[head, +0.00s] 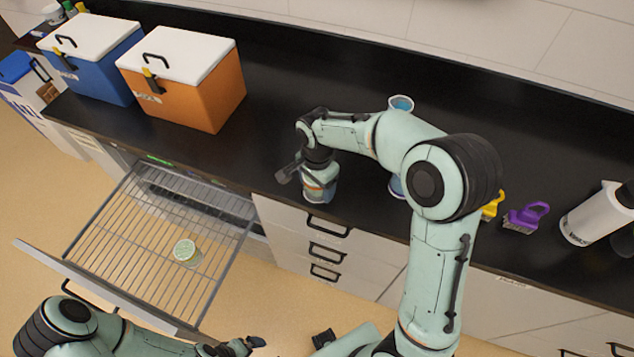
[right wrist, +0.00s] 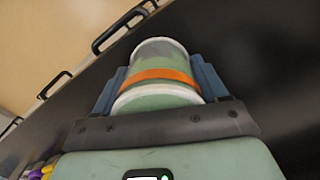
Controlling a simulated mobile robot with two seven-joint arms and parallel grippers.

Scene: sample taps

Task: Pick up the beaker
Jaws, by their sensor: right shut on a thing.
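The beaker (right wrist: 158,60) is a pale green, see-through cylinder with white rims and an orange band. In the right wrist view it sits between the two blue fingers of my right gripper (right wrist: 160,88), which is shut on it. In the head view my right gripper (head: 319,186) points down at the front edge of the black counter, and the beaker is mostly covered by it. I cannot tell whether the beaker touches the counter. My left gripper (head: 240,346) is low at the bottom edge, away from the beaker; its jaws are unclear.
An open drawer with a wire rack (head: 130,235) holds a small jar (head: 187,252). Blue (head: 100,65) and orange (head: 205,95) coolers stand at left. A blue-topped container (head: 401,103) stands behind my right arm. A purple brush (head: 527,217) and white bottle (head: 590,215) are at right.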

